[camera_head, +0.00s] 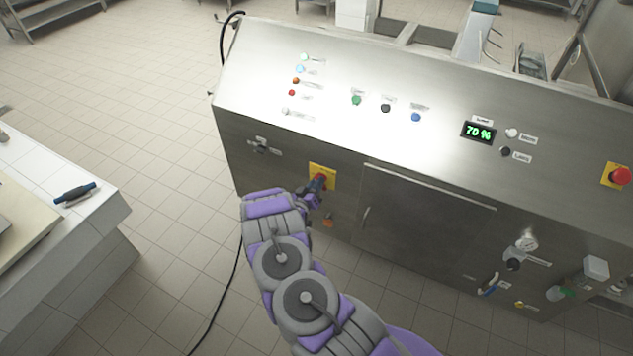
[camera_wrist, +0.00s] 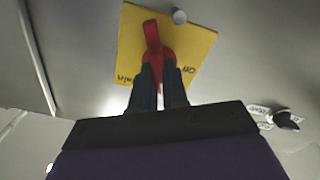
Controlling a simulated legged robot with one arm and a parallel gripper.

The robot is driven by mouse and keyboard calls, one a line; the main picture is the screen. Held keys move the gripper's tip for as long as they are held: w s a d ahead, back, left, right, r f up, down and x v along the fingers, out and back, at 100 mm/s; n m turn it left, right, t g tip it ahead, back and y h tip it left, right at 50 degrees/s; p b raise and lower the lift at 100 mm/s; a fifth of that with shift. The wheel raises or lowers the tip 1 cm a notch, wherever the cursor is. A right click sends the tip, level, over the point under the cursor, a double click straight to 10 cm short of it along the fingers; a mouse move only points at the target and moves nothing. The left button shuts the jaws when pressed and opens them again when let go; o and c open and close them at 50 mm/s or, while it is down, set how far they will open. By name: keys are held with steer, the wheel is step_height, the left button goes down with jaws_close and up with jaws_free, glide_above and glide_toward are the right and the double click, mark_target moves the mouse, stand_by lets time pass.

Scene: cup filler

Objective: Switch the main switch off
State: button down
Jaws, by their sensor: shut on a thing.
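The main switch is a red rotary handle (camera_wrist: 152,38) on a yellow plate (camera_wrist: 195,42) fixed to the machine's steel front. The wrist view shows the words "Off" and "Main" on the plate. In the head view the red handle (camera_head: 319,180) and yellow plate (camera_head: 328,171) sit on the lower front panel, left of the cabinet door. My gripper (camera_wrist: 160,75) is shut on the red handle, its two dark fingers on either side of it. The handle's far part sticks out past the fingertips. In the head view my gripper (camera_head: 315,190) partly covers the switch.
A black knob (camera_wrist: 287,120) is right of the plate in the wrist view. The sloped panel has buttons and a display (camera_head: 479,132) reading 70 %. A red emergency button (camera_head: 620,176) is at far right. A table (camera_head: 100,221) stands left, with open floor between.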

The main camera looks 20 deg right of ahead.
steer(key=n, duration=0.4)
steer(key=n+p, duration=0.1)
steer(key=n, duration=0.7)
steer(key=shift+w+a+f+n+p, duration=0.15)
steer(key=shift+w+a+n+p, duration=0.15)
steer(key=shift+p, duration=0.1)
stand_by(0.3)
steer(key=c, duration=1.2)
jaws_free()
steer(key=shift+f, duration=0.15)
steer(key=shift+c, duration=0.2)
steer(key=shift+o, duration=0.5)
steer(key=shift+s, duration=0.1)
steer(key=v, duration=1.7)
